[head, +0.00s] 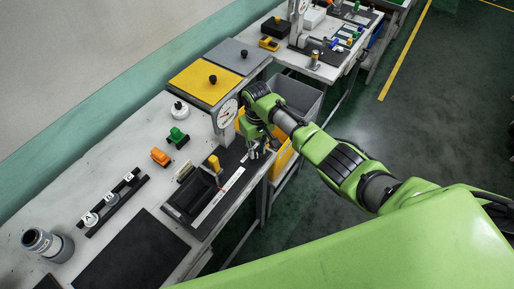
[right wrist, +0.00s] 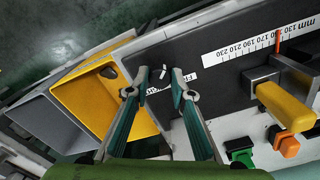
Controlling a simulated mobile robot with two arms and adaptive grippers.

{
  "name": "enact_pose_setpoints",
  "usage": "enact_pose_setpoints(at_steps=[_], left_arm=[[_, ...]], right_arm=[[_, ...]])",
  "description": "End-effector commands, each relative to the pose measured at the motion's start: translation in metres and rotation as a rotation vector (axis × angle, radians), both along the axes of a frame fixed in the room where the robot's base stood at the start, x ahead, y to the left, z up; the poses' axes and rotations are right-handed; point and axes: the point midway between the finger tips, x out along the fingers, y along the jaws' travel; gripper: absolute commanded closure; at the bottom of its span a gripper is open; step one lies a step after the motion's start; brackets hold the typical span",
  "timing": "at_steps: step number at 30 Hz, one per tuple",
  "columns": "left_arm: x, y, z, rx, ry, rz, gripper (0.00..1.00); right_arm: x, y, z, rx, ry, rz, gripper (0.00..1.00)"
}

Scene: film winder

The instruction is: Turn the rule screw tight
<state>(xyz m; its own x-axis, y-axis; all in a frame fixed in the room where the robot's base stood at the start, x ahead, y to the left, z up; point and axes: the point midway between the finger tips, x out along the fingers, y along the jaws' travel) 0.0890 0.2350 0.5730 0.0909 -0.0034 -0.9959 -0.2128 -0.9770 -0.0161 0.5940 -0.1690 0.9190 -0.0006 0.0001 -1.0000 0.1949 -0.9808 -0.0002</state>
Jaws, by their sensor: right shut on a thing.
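My right gripper (head: 257,150) reaches down to the right end of the black bench mat beside the dial gauge. A red line crosses the rule. My left gripper is not in view.
A yellow-handled tool (right wrist: 285,105) stands close to the rule. The dial gauge (head: 228,113) stands beside my right gripper. A yellow bin (right wrist: 115,95) and a grey bin (right wrist: 62,122) hang off the bench edge. Green (head: 178,138) and orange (head: 160,157) pieces lie farther along the bench.

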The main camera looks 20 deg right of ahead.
Motion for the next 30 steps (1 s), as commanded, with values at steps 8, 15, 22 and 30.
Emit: enact_pose_setpoints(at_steps=[8, 15, 22, 30], left_arm=[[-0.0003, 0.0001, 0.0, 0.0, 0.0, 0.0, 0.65], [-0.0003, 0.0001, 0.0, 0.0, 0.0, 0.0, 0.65], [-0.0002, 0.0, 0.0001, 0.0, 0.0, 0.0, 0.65], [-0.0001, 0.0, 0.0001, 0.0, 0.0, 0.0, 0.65]], right_arm=[[-0.0005, 0.0005, -0.0004, 0.001, 0.001, -0.173, 1.0], [-0.0003, 0.0008, -0.0002, 0.001, 0.001, -0.249, 1.0], [0.0001, 0.0004, 0.0001, 0.0, 0.0, -0.27, 1.0], [0.0002, 0.0004, 0.0002, 0.0, -0.001, -0.271, 1.0]])
